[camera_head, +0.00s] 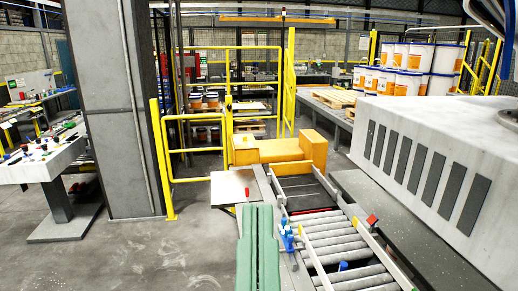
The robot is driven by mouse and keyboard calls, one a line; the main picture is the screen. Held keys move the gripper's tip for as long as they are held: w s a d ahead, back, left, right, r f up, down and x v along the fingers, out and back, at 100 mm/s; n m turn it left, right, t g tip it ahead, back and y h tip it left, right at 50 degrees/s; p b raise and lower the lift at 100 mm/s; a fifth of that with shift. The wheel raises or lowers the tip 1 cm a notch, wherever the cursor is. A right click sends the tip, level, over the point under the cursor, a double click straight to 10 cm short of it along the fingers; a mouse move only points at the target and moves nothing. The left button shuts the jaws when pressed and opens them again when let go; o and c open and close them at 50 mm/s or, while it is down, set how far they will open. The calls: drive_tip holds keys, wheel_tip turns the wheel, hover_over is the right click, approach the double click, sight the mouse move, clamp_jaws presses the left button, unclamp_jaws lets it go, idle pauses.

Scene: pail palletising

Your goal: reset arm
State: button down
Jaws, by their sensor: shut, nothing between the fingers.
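My gripper is not in view, and no part that I can be sure is my arm shows. White pails with orange and dark bands (408,56) stand stacked at the upper right. No pail shows on the roller conveyor (335,240) in the lower middle.
A grey pillar (112,100) and yellow railing (192,145) stand left of centre. An orange block-shaped unit (275,150) stands behind the conveyor. A long green piece (258,250) lies beside it. A large grey vented housing (440,150) fills the right.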

wheel_tip(320, 180, up, 17)
drive_tip(key=p, duration=1.5)
drive_tip(key=shift+f, duration=0.15)
drive_tip(key=shift+w+a+f, duration=0.1)
